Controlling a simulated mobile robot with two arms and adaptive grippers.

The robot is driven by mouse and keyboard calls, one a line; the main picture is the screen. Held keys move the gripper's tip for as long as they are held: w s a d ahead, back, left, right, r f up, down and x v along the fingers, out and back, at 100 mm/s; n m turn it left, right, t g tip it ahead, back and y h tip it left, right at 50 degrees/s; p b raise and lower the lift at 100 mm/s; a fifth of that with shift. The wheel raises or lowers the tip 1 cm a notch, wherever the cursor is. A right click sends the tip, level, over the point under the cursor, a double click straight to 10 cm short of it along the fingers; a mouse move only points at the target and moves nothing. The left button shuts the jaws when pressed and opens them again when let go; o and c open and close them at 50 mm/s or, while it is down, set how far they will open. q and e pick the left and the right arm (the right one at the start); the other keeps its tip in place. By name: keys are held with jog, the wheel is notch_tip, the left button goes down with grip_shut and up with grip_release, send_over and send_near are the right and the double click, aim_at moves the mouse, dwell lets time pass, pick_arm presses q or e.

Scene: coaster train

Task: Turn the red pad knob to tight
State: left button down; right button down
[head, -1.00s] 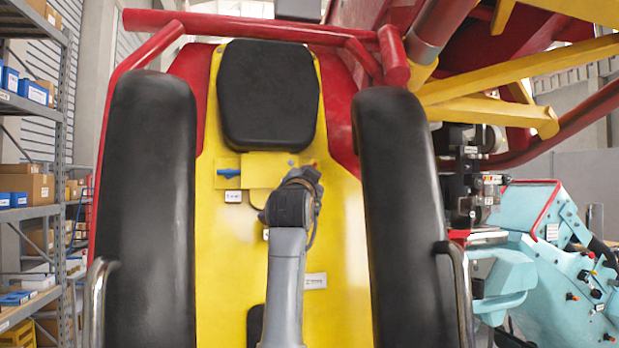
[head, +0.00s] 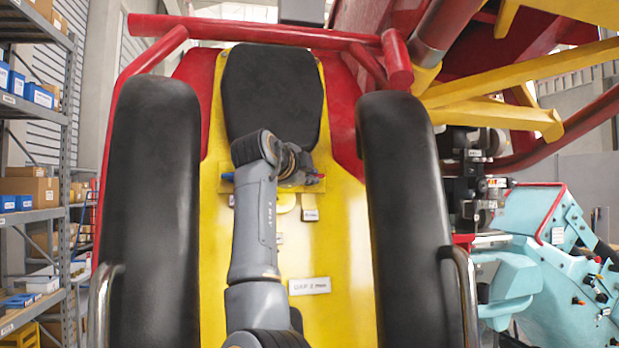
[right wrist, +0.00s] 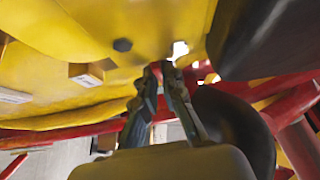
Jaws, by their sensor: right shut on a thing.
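The yellow seat back (head: 340,270) carries a small yellow bracket plate under the black head pad (head: 272,95). A small red-orange piece at the right end of that plate looks like the red pad knob (head: 317,179); most of it is hidden. My right arm reaches up the seat, and its wrist hides much of the plate. In the right wrist view my right gripper's (right wrist: 160,70) fingers come together at the knob, beside the black pad, and are shut on it. Its turn position cannot be read. My left gripper is not in view.
Black padded restraints (head: 150,200) stand on both sides of my arm, with metal handles at their lower ends. A blue piece (head: 227,177) shows left of the wrist. Red tubes (head: 250,30) cross above. A turquoise machine (head: 540,250) stands right, shelves (head: 40,150) left.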

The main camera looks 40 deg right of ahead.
jog(key=shift+r+m+g+y, duration=0.2)
jog(key=shift+m+g+y, duration=0.1)
jog(key=shift+m, duration=0.3)
jog(key=c, duration=1.5)
grip_release()
jog(key=shift+d+f, duration=0.1)
jog(key=shift+o, duration=0.2)
jog(key=v, duration=1.2)
jog(key=shift+f, duration=0.1)
